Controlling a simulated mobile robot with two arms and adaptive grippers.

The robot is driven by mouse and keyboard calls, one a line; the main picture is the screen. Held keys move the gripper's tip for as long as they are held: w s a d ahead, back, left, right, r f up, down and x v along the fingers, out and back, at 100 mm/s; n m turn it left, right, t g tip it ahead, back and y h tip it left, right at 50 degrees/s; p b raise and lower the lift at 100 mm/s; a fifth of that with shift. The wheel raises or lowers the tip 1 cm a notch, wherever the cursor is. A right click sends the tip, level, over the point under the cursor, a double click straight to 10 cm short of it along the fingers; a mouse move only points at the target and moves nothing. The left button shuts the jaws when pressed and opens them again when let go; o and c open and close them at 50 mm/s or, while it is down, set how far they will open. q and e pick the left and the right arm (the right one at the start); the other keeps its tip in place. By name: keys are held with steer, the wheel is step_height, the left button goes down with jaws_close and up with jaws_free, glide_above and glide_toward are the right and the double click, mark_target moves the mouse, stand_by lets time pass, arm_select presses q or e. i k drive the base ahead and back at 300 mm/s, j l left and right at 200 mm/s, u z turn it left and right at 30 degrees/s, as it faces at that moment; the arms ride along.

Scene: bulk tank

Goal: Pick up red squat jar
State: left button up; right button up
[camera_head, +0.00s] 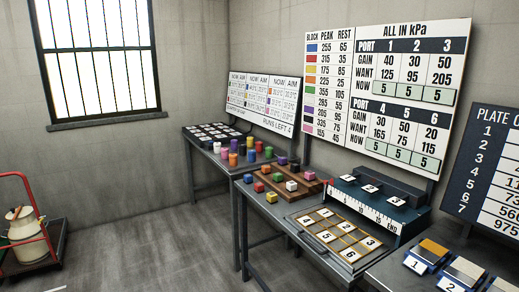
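Small coloured pieces stand on two dark tables along the right wall. On the nearer table, a short red piece (258,187) sits at the left edge, between a blue one (248,178) and a yellow one (271,197). The pieces are too small to tell which is the red squat jar. Neither of my grippers is in view.
A wooden rack (255,205) lies under several pieces on the nearer table. A numbered panel (313,222) and a blue-grey device (368,208) stand to its right. A red trolley (33,262) with a milk can (22,225) is at far left. Floor (160,240) between is clear.

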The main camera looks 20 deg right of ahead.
mark_target(258, 144)
steer(key=i+u, duration=0.2)
steer(key=i, duration=0.8)
steer(key=i+j, duration=0.1)
steer(key=i, duration=2.15)
steer(key=i+j+z, duration=0.15)
steer(key=i+z, duration=0.25)
steer(key=i, duration=0.2)
steer(key=i+j+z, duration=0.4)
steer(key=i, duration=0.15)
steer(key=i+j+z, duration=0.4)
steer(key=i+l, duration=0.05)
steer(key=i, duration=0.05)
